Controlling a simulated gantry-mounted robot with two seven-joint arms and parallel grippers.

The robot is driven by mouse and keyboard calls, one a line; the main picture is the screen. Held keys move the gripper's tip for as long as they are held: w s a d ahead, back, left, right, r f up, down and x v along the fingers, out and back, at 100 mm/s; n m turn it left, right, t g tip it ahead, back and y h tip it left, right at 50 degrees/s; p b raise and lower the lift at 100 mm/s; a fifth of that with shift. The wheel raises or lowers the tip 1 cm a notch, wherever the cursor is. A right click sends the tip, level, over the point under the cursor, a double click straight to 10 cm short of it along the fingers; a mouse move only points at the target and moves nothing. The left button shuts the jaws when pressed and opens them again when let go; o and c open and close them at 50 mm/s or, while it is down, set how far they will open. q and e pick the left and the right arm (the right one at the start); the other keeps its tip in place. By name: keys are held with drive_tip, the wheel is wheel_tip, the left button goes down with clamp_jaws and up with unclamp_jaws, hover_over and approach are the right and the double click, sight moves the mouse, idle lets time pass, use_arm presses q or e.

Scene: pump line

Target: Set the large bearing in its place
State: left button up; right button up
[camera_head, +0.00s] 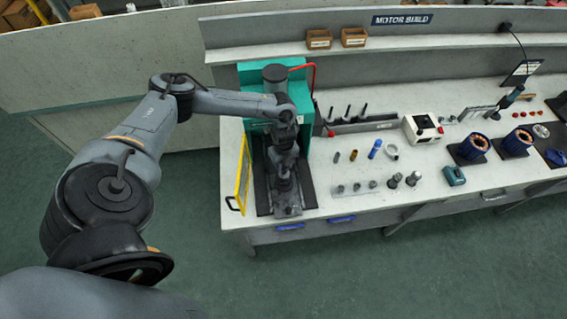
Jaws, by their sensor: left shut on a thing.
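My left arm reaches in from the left to the green press (257,77). My left gripper (284,186) points down over the press's dark bed, near its front end. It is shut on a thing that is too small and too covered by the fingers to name. I cannot tell whether this is the large bearing, or whether it touches the bed. A pale ring (391,152) lies apart on the bench to the right, beside a blue cylinder (375,149). My right gripper is not in view.
A yellow-framed guard (243,174) stands close to the left of my gripper. Several small metal parts stand at the bench's front. A white box (422,129) and blue-wound motor parts (471,147) are farther right. A red lever (314,77) rises beside the press.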

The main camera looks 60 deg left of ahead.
use_arm(q)
drive_tip(key=o, duration=1.1)
drive_tip(key=shift+f, duration=0.1)
wheel_tip(320, 180, up, 5)
drive_tip(key=p, duration=0.5)
